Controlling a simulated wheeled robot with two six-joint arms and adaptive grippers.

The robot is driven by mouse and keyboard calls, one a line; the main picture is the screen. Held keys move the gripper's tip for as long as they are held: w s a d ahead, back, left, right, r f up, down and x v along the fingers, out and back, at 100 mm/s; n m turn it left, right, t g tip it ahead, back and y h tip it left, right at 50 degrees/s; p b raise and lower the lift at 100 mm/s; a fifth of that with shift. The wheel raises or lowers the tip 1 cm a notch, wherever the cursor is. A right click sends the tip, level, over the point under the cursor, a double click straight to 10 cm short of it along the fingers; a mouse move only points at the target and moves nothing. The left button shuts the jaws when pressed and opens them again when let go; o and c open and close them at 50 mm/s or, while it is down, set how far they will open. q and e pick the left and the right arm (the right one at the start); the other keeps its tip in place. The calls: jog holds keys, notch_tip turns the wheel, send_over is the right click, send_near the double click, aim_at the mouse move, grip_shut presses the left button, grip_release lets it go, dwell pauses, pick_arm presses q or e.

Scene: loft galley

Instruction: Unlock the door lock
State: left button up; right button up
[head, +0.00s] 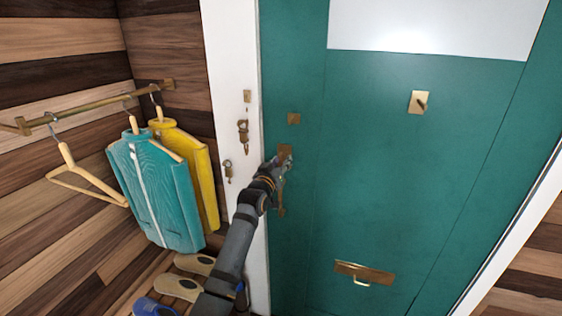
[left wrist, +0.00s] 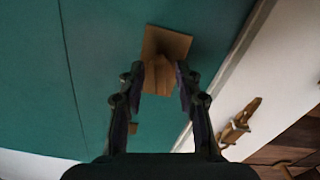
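The teal door (head: 390,170) fills the middle of the head view and looks shut. A square brass lock plate (head: 285,149) sits near its left edge. In the left wrist view the lock plate (left wrist: 177,41) carries a brass turn knob (left wrist: 160,76) that sticks out towards me. My left gripper (head: 279,166) is at this lock. In the left wrist view its two fingers (left wrist: 160,80) are apart, one on each side of the knob, with a narrow gap showing at the right. Whether either finger touches the knob is unclear. My right gripper is in neither view.
A brass handle (head: 281,205) is below the lock, partly behind my gripper. A small brass plate (head: 294,118) is above it. Brass fittings (head: 243,132) hang on the white frame (head: 235,60). Teal (head: 155,190) and yellow (head: 190,165) garments and shoes (head: 180,288) are left. A mail slot (head: 364,273) is low.

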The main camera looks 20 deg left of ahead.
pick_arm(q)
jog(key=shift+w, duration=0.1)
grip_shut()
jog(key=m, duration=0.3)
jog(key=shift+p, duration=0.4)
grip_release()
